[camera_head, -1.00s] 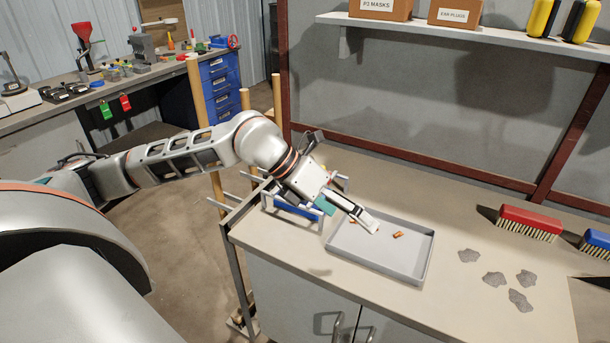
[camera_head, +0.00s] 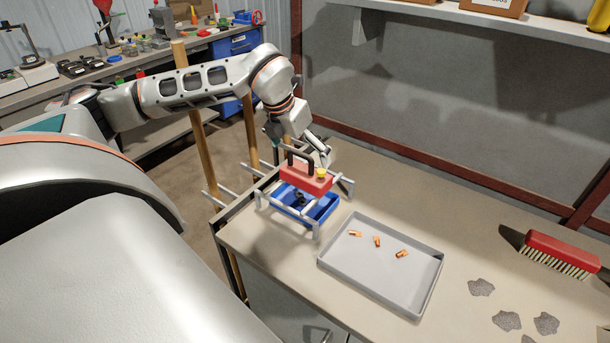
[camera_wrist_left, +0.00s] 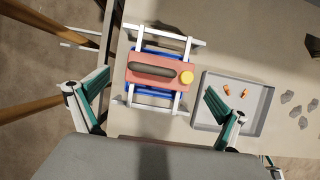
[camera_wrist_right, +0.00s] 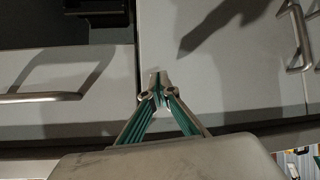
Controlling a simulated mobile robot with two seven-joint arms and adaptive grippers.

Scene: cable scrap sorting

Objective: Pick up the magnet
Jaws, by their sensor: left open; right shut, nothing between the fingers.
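The magnet (camera_head: 306,178) is a red block with a black handle and a yellow knob. It rests across the silver rails of a stand (camera_head: 262,197), above a blue bin (camera_head: 322,207). In the left wrist view the magnet (camera_wrist_left: 160,72) lies ahead of my left gripper (camera_wrist_left: 150,95), whose fingers are spread wide to either side, not touching it. My right gripper (camera_wrist_right: 156,78) is shut and empty in front of grey cabinet fronts, outside the head view.
A grey tray (camera_head: 428,285) with orange-copper pieces (camera_head: 377,241) is right of the stand. Several grey scraps (camera_head: 481,287) and a red brush (camera_head: 560,250) lie farther right. A wall with a shelf (camera_head: 450,12) stands behind. Wooden posts (camera_head: 198,125) rise at the bench's left.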

